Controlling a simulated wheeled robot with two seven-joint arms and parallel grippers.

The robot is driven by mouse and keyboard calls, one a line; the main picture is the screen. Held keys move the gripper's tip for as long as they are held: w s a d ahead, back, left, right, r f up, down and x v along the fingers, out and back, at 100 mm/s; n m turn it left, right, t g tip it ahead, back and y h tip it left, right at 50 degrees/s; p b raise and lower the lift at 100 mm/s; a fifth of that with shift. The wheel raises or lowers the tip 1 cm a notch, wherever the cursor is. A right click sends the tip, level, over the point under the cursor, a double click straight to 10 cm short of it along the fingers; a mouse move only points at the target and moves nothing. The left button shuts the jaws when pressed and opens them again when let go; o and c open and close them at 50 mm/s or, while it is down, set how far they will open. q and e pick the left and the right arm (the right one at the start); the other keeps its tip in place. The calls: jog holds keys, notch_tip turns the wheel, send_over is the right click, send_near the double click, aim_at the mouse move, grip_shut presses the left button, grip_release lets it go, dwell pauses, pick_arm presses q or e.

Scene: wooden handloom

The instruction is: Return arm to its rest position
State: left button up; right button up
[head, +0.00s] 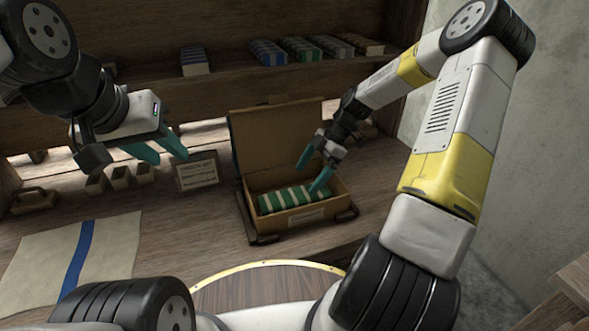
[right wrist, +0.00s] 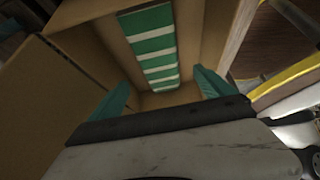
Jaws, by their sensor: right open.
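My right gripper (head: 313,171) is open, with its teal fingers over the open cardboard box (head: 327,211). A green-and-white striped cloth bundle (head: 290,199) lies in the box, below and apart from the fingers as far as I can tell. In the right wrist view the bundle (right wrist: 151,49) lies along the box's inside, and the open fingers (right wrist: 158,92) show at either side with nothing between them. My left gripper (head: 160,150) is at the left above the table, its teal fingers spread and empty.
The box lid stands open at the back. A small sign (head: 197,172) stands left of the box. A cloth with a blue stripe (head: 78,255) lies at the front left. Several folded bundles (head: 268,52) sit on the shelf behind. A round wooden top (head: 265,283) is in front.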

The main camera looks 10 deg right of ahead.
jog(key=shift+d+r, duration=0.35)
jog(key=shift+r, duration=0.2)
jog(key=shift+s+r, duration=0.1)
jog(key=shift+r, duration=0.3)
jog(key=s+a+r+m+t+h, duration=0.2)
jog(key=s+r+m+t+h, duration=0.2)
jog(key=s+r+m, duration=1.5)
notch_tip(320, 180, up, 5)
jog(key=s+t, duration=0.2)
jog(key=t, duration=0.1)
jog(key=shift+s+m, duration=0.3)
jog(key=shift+s, duration=0.1)
